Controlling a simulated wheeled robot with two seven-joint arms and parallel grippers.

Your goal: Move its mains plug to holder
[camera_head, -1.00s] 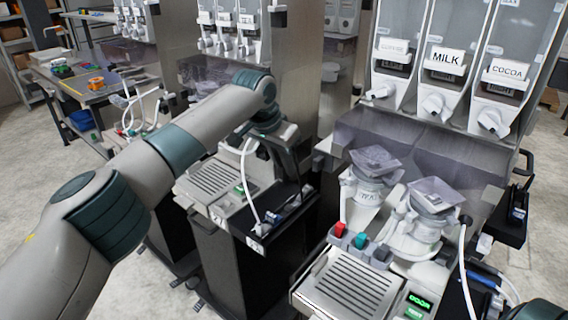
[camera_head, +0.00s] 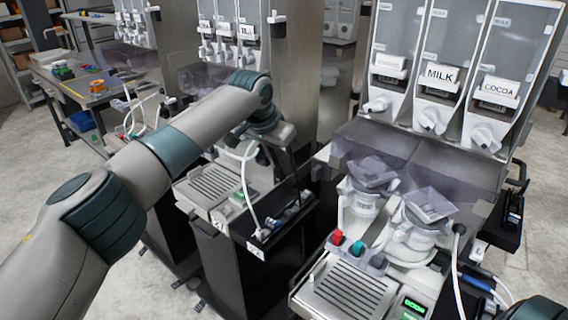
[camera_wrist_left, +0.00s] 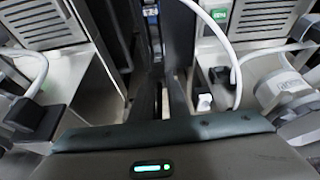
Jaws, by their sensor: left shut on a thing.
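My left gripper (camera_head: 263,155) is over the middle dispenser machine, at the end of the arm from the left. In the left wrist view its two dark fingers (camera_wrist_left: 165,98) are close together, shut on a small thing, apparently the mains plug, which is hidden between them. A white cable (camera_head: 244,178) hangs from beside the gripper down to the machine's black side tray (camera_head: 290,222). In the left wrist view a white cable (camera_wrist_left: 229,60) curves right of the fingers, near a small white block (camera_wrist_left: 205,102). I cannot make out the holder for certain. My right gripper is not visible.
The right machine has hoppers labelled MILK (camera_head: 441,74) and COCOA (camera_head: 499,90), a drip grille (camera_head: 350,292) and a red button (camera_head: 337,237). A steel cabinet side (camera_head: 290,70) stands behind my wrist. A workbench (camera_head: 85,92) is at far left, with open floor nearby.

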